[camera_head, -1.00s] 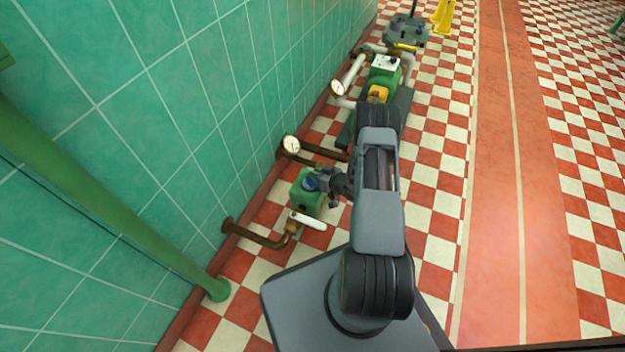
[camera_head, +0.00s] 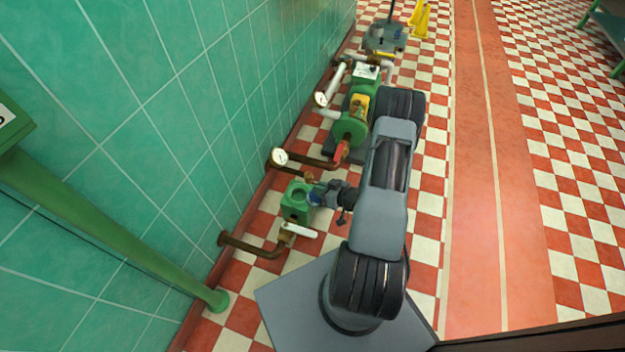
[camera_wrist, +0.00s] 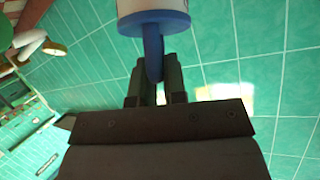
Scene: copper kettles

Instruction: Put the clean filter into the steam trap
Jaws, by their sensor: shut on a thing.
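The steam trap is a green box (camera_head: 294,211) low by the tiled wall, with a round feature on its top that looks like an opening. My gripper (camera_head: 326,195) is just right of it in the head view. The wrist view shows my gripper (camera_wrist: 155,88) shut on the blue tab of the clean filter (camera_wrist: 153,18). The filter has a blue end and a pale cylindrical body, cut off by the picture's top edge. In the head view, the filter's blue part (camera_head: 315,198) overlaps the trap's right side. I cannot tell whether they touch.
Brown pipes with a round gauge (camera_head: 279,156) and a white-handled valve (camera_head: 300,231) flank the trap. A red valve handle (camera_head: 341,152) and a green pump (camera_head: 350,130) stand beyond. A green slanted pipe (camera_head: 110,235) is at the left. The checked floor (camera_head: 555,220) at the right is clear.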

